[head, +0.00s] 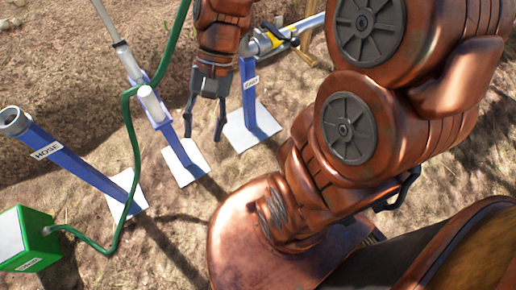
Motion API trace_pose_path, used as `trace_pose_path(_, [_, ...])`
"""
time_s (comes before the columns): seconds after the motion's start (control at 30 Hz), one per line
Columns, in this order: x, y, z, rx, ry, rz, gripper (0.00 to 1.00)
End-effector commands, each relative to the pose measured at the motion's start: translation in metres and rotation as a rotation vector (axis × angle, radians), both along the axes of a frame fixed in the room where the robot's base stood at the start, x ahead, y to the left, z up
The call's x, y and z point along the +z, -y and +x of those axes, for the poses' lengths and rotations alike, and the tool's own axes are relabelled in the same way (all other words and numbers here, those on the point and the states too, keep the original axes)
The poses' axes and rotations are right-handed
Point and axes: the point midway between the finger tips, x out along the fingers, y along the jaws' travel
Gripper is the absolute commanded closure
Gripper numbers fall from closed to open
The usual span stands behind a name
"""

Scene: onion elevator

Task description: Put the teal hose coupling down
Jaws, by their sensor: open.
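My gripper (204,136) hangs pointing down near the top middle of the head view. Its two dark fingers are spread apart, with nothing visible between them. I cannot make out a teal hose coupling in this view. A green hose (136,150) rises from a green box (27,238) at the lower left and runs up past the top edge, so its upper end is out of view. A blue post labelled HOSE (75,171) leans at the left, with a grey round open socket (14,121) on top.
A middle blue post (172,138) carries a white cylinder (152,105) and a grey pipe (129,62). A right blue post (249,88) stands behind my gripper, beside a yellow fitting (264,43) with a black handle. White base plates rest on dry ground. My arm fills the right side.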

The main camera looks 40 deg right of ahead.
Motion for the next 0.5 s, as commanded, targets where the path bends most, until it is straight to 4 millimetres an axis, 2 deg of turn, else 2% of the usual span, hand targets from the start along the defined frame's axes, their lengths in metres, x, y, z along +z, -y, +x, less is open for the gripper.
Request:
trace_pose_path(0.03, [-0.005, 0.0, -0.018, 0.086, 0.02, -0.048, 0.53])
trace_pose_path(0.2, [-0.021, 0.02, -0.066, 0.36, 0.084, -0.196, 0.53])
trace_pose_path(0.33, [-0.027, 0.038, -0.09, 0.516, 0.112, -0.274, 0.53])
trace_pose_path(0.5, [-0.03, 0.052, -0.103, 0.617, 0.128, -0.324, 0.53])
